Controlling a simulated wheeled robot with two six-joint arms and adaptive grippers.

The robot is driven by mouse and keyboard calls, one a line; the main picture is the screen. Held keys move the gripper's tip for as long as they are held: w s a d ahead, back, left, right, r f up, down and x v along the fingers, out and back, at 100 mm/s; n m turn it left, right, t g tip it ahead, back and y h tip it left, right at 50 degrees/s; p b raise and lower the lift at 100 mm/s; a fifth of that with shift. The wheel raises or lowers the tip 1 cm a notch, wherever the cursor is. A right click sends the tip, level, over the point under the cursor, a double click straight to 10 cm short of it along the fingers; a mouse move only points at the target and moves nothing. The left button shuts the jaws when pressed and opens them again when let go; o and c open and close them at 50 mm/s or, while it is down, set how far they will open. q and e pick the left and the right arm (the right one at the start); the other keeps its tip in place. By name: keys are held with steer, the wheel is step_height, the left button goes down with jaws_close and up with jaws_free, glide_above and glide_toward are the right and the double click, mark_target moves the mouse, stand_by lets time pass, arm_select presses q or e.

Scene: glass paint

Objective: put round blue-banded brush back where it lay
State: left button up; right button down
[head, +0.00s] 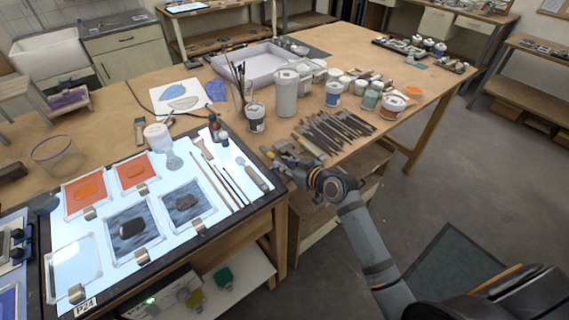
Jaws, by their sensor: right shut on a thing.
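My right gripper (278,153) reaches in from the lower right and is over the table's front edge, beside the right end of the light panel (208,225). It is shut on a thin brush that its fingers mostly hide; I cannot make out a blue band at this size. A row of several dark-handled brushes (335,132) lies side by side on the wooden table, just behind and right of the gripper. Other brushes (232,185) and a scraper-like tool (252,172) lie on the light panel, left of the gripper. My left gripper is not in view.
Jars (286,95) and paint pots (333,94) stand behind the brush row. A glass of upright brushes (240,90) and a small dark bottle (215,127) stand near the panel. Orange and grey glass panes (86,193) lie on it.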

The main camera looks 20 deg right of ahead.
steer(key=shift+f, duration=0.4)
stand_by(0.7)
steer(key=c, duration=1.1)
jaws_free()
steer(key=shift+c, duration=0.2)
steer(key=shift+s+d, duration=0.1)
steer(key=v, duration=1.2)
